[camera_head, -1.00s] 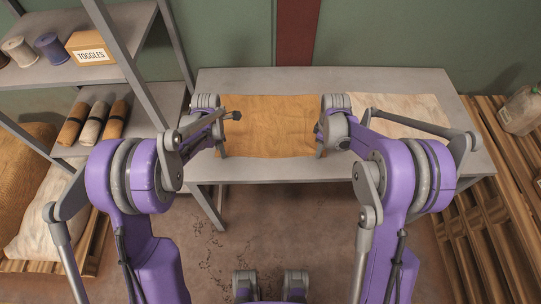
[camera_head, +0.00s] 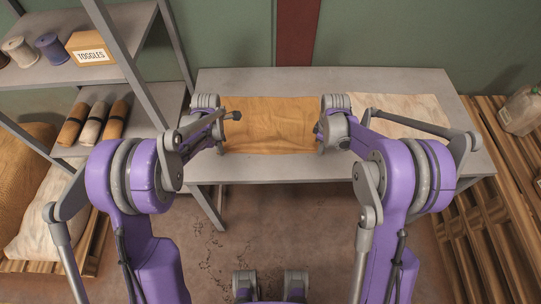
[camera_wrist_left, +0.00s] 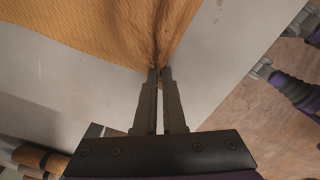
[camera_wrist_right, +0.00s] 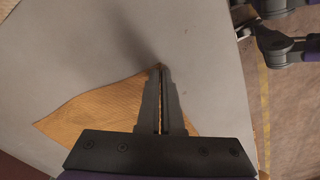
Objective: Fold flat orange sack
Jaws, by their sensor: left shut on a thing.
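The orange sack (camera_head: 270,122) lies on the grey table, between my two grippers in the head view. My left gripper (camera_head: 221,149) is shut on its near left corner. In the left wrist view the orange cloth (camera_wrist_left: 110,30) gathers into creases at the fingertips (camera_wrist_left: 160,72). My right gripper (camera_head: 319,147) is at the near right corner. In the right wrist view its fingers (camera_wrist_right: 160,70) are nearly together, with a corner of the sack (camera_wrist_right: 95,108) drawn up between the tips. The sack's right edge is partly hidden by my right arm.
A pale cloth (camera_head: 400,103) lies flat on the table (camera_head: 290,80), right of the sack. A shelf at left holds spools, a TOGGLES box (camera_head: 90,48) and several rolled cloths (camera_head: 97,122). A jug (camera_head: 522,110) stands on wooden slats at right.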

